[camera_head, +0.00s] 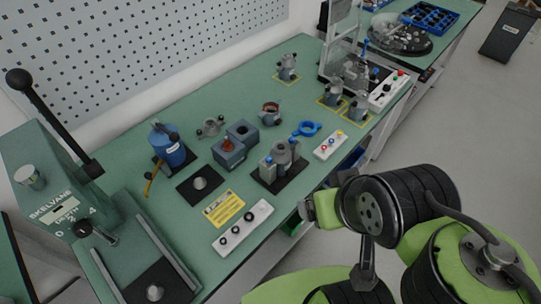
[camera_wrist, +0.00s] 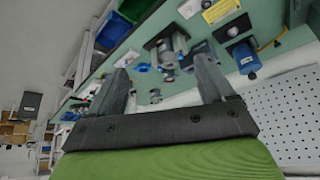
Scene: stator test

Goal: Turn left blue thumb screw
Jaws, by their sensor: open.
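A grey metal fixture (camera_head: 283,151) stands upright on a black base plate (camera_head: 277,183) near the front edge of the green bench. A small blue part, which looks like the left blue thumb screw (camera_head: 268,159), shows at its left side. The fixture (camera_wrist: 168,45) also shows in the wrist view, tilted, beyond the space between my fingers. My gripper (camera_wrist: 162,72) is open and empty, with its two dark fingers wide apart. In the head view my arm is off the bench's front edge at lower right, apart from the fixture. The fingertips cannot be made out there.
A blue ring (camera_head: 307,129), a button box (camera_head: 330,145) and grey-blue blocks (camera_head: 229,152) lie near the fixture. A white strip with black knobs (camera_head: 242,228) and a yellow label (camera_head: 223,208) lie to its left. A large green press (camera_head: 70,190) stands at far left.

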